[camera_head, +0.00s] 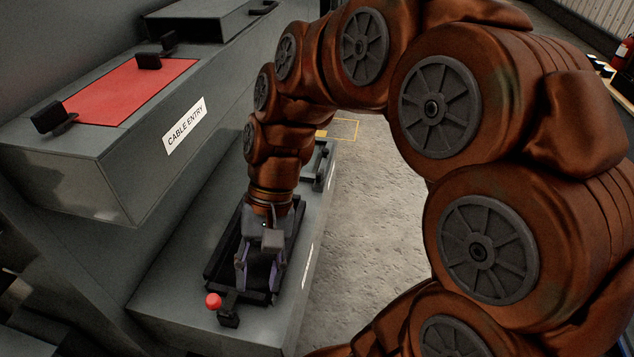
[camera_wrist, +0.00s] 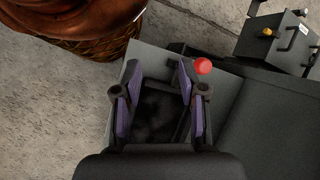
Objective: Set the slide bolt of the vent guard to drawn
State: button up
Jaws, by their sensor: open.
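A red ball knob (camera_head: 213,300) sits at the front left of a black-framed dark panel (camera_head: 238,238) on top of the lower grey box. It looks like the slide bolt's handle, and a small black bracket (camera_head: 229,318) stands beside it. In the wrist view the red knob (camera_wrist: 203,66) is just right of my right-hand finger, outside the jaws. My gripper (camera_head: 260,283) is over the dark panel, open, with nothing visible between its purple-padded fingers; it also shows in the wrist view (camera_wrist: 157,72). My gripper hides part of the panel, and the bolt's rod cannot be made out.
A higher grey box labelled CABLE ENTRY (camera_head: 184,125) stands at the left, with a red panel (camera_head: 130,92) and black clips on top. Concrete floor (camera_head: 365,200) is open to the right. In the wrist view a grey box with an orange knob (camera_wrist: 267,32) stands upper right.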

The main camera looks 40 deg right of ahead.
jog(key=w+f+m+y+b, duration=0.2)
jog(key=w+m+y+b, duration=0.1)
jog(key=w, duration=0.4)
jog(key=m+t+y+b, duration=0.7)
jog(key=m+t+b, duration=0.25)
jog(key=m, duration=0.35)
send_over(319, 181)
jog(key=s+a, duration=0.2)
jog(key=a, duration=0.2)
jog(key=shift+t, duration=0.25)
jog(key=f, duration=0.7)
jog(key=shift+s+f, duration=0.2)
jog(key=shift+f, duration=0.1)
jog(key=s+d+f+m+t+b, duration=0.2)
jog(key=d+f+m+t, duration=0.25)
jog(key=d, duration=0.65)
jog(key=shift+g, duration=0.45)
jog(key=shift+f+b+x, duration=0.2)
jog(key=shift+x, duration=1.9)
jog(key=shift+f+b+x, duration=0.15)
jog(key=shift+f+x, duration=0.05)
jog(key=shift+x, duration=1.85)
jog(key=shift+w, duration=0.1)
grip_shut()
